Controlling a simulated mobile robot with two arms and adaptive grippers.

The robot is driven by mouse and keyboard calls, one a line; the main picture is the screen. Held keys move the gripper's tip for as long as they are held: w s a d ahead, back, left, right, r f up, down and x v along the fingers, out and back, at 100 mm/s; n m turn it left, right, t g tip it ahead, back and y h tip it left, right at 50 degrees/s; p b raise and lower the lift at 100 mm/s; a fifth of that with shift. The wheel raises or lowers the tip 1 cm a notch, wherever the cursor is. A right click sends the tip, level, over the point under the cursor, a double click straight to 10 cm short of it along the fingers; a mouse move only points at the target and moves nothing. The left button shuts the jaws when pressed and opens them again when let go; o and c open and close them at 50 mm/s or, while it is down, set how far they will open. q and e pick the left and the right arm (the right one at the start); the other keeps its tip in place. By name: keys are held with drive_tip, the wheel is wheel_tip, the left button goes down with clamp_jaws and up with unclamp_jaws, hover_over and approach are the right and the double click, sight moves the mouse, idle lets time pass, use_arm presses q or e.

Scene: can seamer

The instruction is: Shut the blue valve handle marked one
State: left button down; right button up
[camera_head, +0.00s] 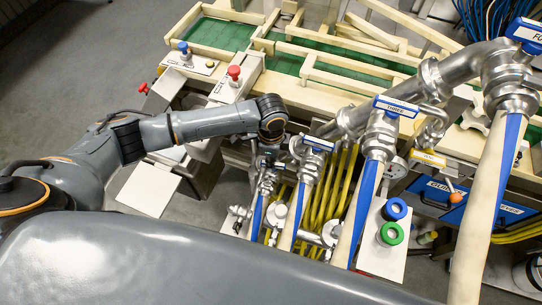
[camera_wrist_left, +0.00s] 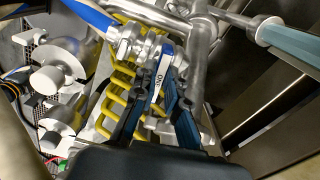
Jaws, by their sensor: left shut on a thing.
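The blue valve handle marked one (camera_wrist_left: 160,82) shows its white label in the left wrist view, between the two dark fingers of my left gripper (camera_wrist_left: 157,98). The gripper is shut on the handle. In the head view my left gripper (camera_head: 269,158) reaches down at the leftmost valve and mostly hides that handle. The silver valve body (camera_head: 266,184) shows below it, with a blue and cream hose hanging down. My right gripper is in neither view.
Handles marked two (camera_head: 318,143), three (camera_head: 397,107) and four (camera_head: 526,35) stand to the right on the sloping silver pipe (camera_head: 350,118). Yellow hoses (camera_head: 335,190) hang behind the valves. A wooden frame with green belts (camera_head: 345,68) lies beyond; a control box with a red button (camera_head: 233,73) is at left.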

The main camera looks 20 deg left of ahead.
use_arm(q)
drive_tip(key=shift+m+p, duration=0.35)
drive_tip(key=shift+m, duration=0.85)
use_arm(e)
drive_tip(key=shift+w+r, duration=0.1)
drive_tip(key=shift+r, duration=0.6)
use_arm(q)
drive_tip(key=c, duration=1.4)
unclamp_jaws()
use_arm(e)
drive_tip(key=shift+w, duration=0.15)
use_arm(q)
wheel_tip(320, 180, up, 12)
